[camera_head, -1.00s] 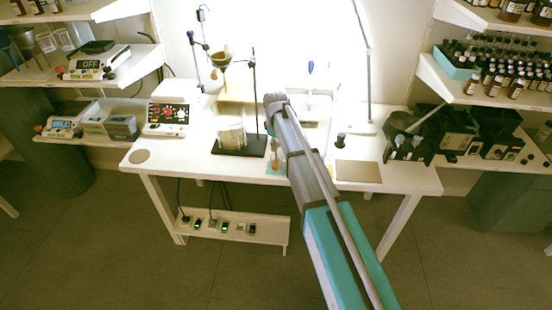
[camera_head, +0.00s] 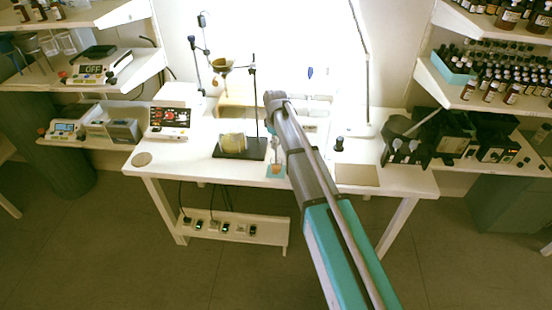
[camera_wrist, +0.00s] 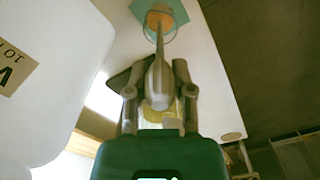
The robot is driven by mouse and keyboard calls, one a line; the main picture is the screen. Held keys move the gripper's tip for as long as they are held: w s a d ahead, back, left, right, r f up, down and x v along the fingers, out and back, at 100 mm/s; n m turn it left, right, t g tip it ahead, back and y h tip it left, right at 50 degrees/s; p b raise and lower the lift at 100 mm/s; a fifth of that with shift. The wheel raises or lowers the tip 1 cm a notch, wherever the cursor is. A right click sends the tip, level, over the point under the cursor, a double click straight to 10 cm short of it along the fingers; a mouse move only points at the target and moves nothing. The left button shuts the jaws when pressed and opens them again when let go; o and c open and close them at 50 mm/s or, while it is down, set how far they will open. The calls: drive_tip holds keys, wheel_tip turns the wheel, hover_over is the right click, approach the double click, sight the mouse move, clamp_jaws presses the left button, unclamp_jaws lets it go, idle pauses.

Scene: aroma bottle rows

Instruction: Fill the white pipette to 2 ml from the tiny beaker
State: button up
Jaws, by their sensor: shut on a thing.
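My gripper (camera_wrist: 157,75) is shut on the white pipette (camera_wrist: 159,80) in the wrist view. The pipette's bulb sits between the fingers and its thin stem points away from me. The stem's tip lies over or in a small glass beaker (camera_wrist: 160,22) with orange liquid, on a teal mat (camera_wrist: 183,8). I cannot tell whether the tip is in the liquid. In the head view the small beaker (camera_head: 276,171) is near the table's front edge, just left of my arm. My arm hides the gripper and pipette there.
On the white table (camera_head: 215,178) a dark stand base (camera_head: 256,152) holds a larger yellowish beaker (camera_head: 232,143) left of my arm. A hotplate-like device (camera_head: 169,122) stands further left. A flat beige plate (camera_head: 358,174) lies to the right. Shelves with bottles flank the table.

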drive_tip(key=shift+r+p, duration=1.75)
drive_tip(key=shift+r, duration=0.35)
drive_tip(key=shift+f, duration=0.1)
